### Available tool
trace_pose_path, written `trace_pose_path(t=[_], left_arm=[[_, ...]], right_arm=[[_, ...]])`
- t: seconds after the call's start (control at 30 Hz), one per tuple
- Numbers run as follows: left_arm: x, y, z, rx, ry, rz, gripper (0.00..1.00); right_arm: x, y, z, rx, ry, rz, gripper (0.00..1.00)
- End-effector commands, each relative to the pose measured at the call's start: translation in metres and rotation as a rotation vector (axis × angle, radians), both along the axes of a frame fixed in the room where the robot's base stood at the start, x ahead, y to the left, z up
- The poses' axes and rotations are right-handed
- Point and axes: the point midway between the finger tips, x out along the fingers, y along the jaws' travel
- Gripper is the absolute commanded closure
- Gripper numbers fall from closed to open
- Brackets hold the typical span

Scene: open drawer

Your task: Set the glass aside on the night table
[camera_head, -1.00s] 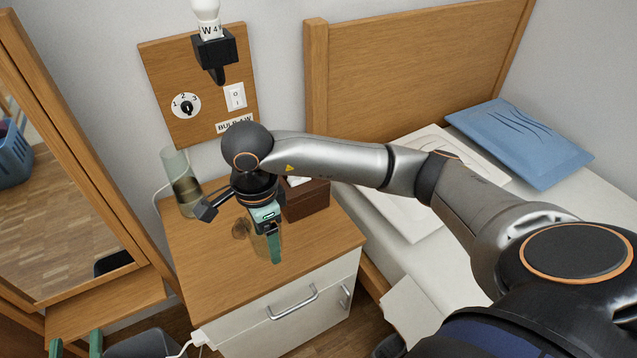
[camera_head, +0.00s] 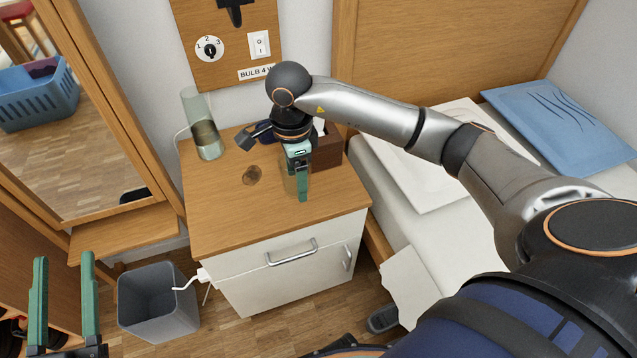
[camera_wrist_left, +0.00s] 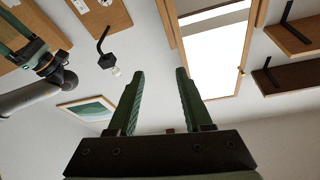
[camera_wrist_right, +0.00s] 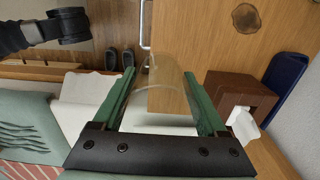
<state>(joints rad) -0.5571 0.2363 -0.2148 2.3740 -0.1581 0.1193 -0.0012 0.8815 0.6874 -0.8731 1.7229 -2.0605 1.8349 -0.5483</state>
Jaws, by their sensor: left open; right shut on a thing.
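My right gripper (camera_head: 300,178) is over the night table (camera_head: 225,215), its fingers pointing down. It is shut on a clear drinking glass (camera_wrist_right: 160,85), which shows between the two green fingers in the right wrist view. In the head view the glass is mostly hidden by the gripper, and I cannot tell whether its base touches the tabletop. My left gripper (camera_head: 65,295) is open and empty at the lower left, fingers pointing up, away from the table.
A brown tissue box (camera_head: 326,150) stands close behind and right of my right gripper. A tall greenish glass cylinder (camera_head: 205,128) stands at the table's back left. A grey bin (camera_head: 158,300) is left of the table; the bed (camera_head: 415,200) is right. The tabletop's front left is clear.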

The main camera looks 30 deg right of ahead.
Motion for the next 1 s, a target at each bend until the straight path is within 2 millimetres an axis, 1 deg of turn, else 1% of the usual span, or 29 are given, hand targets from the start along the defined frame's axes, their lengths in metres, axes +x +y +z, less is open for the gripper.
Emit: trace_pose_path(t=[0.03, 0.13, 0.3, 0.43, 0.67, 0.73, 0.8, 0.9, 1.0], left_arm=[[-0.004, -0.001, 0.011, -0.001, -0.056, -0.009, 0.5], [-0.015, -0.004, 0.035, 0.001, -0.167, -0.028, 0.5], [-0.037, -0.008, 0.071, 0.002, -0.35, -0.063, 0.5], [-0.052, -0.01, 0.089, 0.004, -0.446, -0.083, 0.5], [-0.06, -0.012, 0.095, 0.001, -0.493, -0.095, 0.5], [-0.064, -0.012, 0.097, 0.001, -0.515, -0.102, 0.5], [-0.065, -0.013, 0.092, -0.004, -0.516, -0.106, 0.5], [-0.064, -0.013, 0.086, -0.01, -0.506, -0.109, 0.5], [-0.063, -0.013, 0.087, -0.013, -0.503, -0.111, 0.5]], right_arm=[[0.005, -0.013, -0.009, -0.002, 0.001, -0.006, 0.91], [0.014, -0.033, -0.019, -0.002, 0.001, -0.005, 0.91], [0.022, -0.05, -0.045, 0.0, 0.001, -0.001, 0.91], [0.026, -0.059, -0.056, 0.0, 0.0, 0.0, 0.91], [0.031, -0.069, -0.069, 0.001, -0.001, 0.0, 0.91], [0.033, -0.074, -0.077, 0.0, 0.001, -0.001, 0.91], [0.032, -0.072, -0.09, 0.003, 0.002, 0.003, 0.91], [0.032, -0.072, -0.103, 0.003, 0.0, 0.002, 0.91], [0.033, -0.073, -0.104, 0.001, -0.002, 0.002, 0.91]])
